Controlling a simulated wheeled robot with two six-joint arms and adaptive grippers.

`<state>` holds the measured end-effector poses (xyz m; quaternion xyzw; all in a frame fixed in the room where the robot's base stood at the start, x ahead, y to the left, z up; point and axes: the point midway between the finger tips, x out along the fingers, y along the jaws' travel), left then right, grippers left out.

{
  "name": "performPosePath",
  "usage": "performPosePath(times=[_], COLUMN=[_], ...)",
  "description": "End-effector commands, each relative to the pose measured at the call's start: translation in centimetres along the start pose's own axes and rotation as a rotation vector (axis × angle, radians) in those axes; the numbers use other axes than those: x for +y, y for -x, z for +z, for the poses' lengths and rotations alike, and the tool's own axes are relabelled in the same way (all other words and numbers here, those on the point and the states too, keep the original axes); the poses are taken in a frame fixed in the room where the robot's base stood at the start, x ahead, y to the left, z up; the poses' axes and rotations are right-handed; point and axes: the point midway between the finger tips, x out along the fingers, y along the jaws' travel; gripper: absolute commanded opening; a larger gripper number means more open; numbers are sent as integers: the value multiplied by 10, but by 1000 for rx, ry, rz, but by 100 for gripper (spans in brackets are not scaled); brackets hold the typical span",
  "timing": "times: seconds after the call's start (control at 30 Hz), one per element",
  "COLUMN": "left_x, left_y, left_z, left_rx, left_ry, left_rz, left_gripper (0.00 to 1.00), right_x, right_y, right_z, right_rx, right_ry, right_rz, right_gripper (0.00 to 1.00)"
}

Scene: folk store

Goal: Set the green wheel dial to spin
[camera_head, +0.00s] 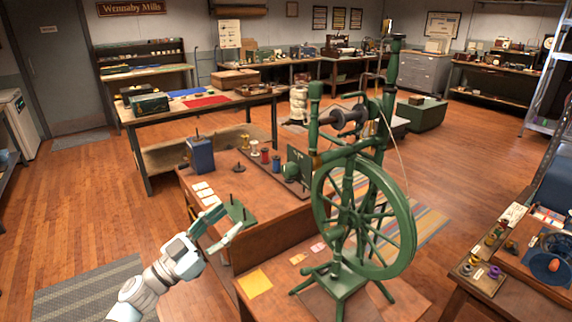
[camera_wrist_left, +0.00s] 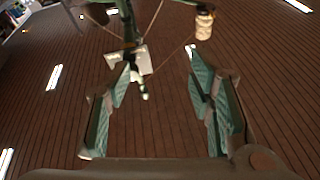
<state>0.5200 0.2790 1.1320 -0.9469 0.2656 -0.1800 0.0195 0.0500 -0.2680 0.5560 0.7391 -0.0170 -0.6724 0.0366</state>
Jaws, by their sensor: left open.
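A green spinning wheel (camera_head: 398,238) stands upright on the workbench, its large spoked wheel facing me. A dark green panel (camera_head: 298,160) stands just left of it; its markings are too small to read, and I cannot tell whether it carries the dial. My left gripper (camera_head: 231,217) is open over the left part of the bench, apart from the wheel and panel. In the left wrist view its two green-padded fingers (camera_wrist_left: 158,80) are spread. A dark green post with a pale plate (camera_wrist_left: 140,60) shows beyond them. My right gripper is not in view.
A small green base with a dark spindle (camera_head: 238,212) sits close by the left gripper. A blue box (camera_head: 201,155), thread spools (camera_head: 265,156) and pale cards (camera_head: 203,190) are on the bench. A parts tray (camera_head: 480,283) lies on the right table. Open floor lies left.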

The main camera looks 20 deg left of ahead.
Motion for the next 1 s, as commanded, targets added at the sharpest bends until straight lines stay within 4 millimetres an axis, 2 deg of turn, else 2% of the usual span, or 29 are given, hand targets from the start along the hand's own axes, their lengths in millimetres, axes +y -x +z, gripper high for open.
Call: performPosePath(times=[0.03, 0.07, 0.1, 0.17, 0.27, 0.5, 0.7, 0.83, 1.0], left_x=[10, 17, 24, 31, 34, 46, 54, 57, 58], left_y=[-10, -14, -18, -23, -38, -104, -146, -158, -161], left_z=[-30, -43, -55, -64, -67, -74, -74, -73, -72], left_rx=[39, 56, 71, 82, 86, 88, 84, 82, 81], left_ry=[-17, -22, -26, -29, -27, -21, -22, -23, -23], left_rz=[76, 117, 157, 187, 193, 188, 188, 188, 188], left_gripper=[48, 48, 48, 48, 48, 48, 48, 48, 48], right_x=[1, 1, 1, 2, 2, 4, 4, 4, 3], right_y=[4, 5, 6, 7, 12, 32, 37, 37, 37], right_z=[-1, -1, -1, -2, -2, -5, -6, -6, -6], right_rx=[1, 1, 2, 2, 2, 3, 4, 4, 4], right_ry=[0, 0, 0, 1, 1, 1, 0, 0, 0], right_rz=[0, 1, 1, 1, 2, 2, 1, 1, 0], right_gripper=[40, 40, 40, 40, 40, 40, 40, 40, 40])
